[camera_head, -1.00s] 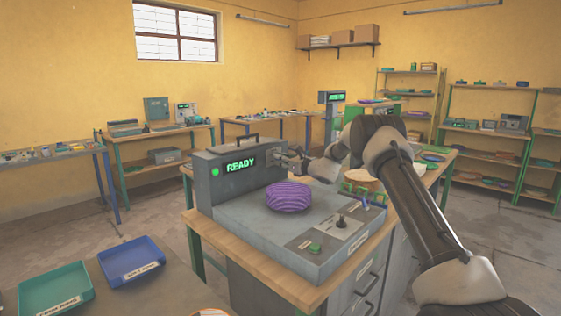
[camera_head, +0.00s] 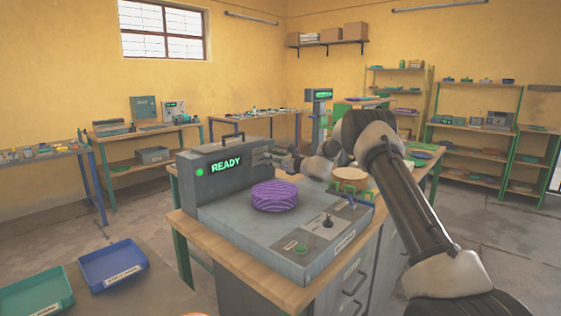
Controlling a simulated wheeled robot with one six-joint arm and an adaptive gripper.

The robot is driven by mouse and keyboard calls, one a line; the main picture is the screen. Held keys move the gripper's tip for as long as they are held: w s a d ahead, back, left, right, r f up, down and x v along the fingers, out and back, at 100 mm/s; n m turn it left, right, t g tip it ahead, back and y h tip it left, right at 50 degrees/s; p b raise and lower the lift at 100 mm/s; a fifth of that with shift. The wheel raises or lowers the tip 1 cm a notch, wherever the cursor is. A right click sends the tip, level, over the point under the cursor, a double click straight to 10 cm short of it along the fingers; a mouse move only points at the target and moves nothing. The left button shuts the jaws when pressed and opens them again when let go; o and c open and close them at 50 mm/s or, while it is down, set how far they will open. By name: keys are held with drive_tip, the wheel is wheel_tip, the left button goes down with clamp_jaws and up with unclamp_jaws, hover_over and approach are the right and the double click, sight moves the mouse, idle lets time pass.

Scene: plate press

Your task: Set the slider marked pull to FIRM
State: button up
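The press (camera_head: 236,213) is a grey machine on a wooden-topped bench, with a lit green READY display (camera_head: 226,164). A small dark knob (camera_head: 327,222) stands up from a light plate at the front right of its deck and looks like the slider. Its markings are too small to read, so its setting cannot be told. A purple ridged stack (camera_head: 275,196) sits on the deck. My gripper (camera_head: 266,156) is behind the purple stack, close to the right end of the display housing, and apart from the knob. Its fingers are too small to tell open from shut.
A green rack (camera_head: 350,187) and a tan round piece (camera_head: 351,171) are at the deck's right, below my arm. Blue (camera_head: 113,265) and green (camera_head: 36,296) trays lie at the lower left. Space above the knob looks clear.

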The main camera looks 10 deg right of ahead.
drive_tip(key=v, duration=1.1)
drive_tip(key=s+a+r+n+g+y, duration=0.1)
drive_tip(key=s+a+r+n+g, duration=0.25)
drive_tip(key=s, duration=0.35)
drive_tip(key=s+a+r+n+g, duration=0.25)
drive_tip(key=s+r+n, duration=0.2)
drive_tip(key=s, duration=0.35)
drive_tip(key=s+a+r+n+g+h, duration=0.15)
drive_tip(key=s+n+g, duration=0.45)
drive_tip(key=s, duration=1.1)
drive_tip(key=s+d+n+t+h, duration=0.1)
drive_tip(key=s+d+n+h, duration=0.4)
drive_tip(key=s, duration=0.9)
drive_tip(key=s+d+f+n+h, duration=0.1)
drive_tip(key=s+d+n+h, duration=0.4)
drive_tip(key=s+d+n, duration=0.4)
drive_tip(key=s+d, duration=0.1)
drive_tip(key=s, duration=0.3)
drive_tip(key=shift+s+d+n+t, duration=0.3)
drive_tip(key=shift+s+n+t, duration=0.1)
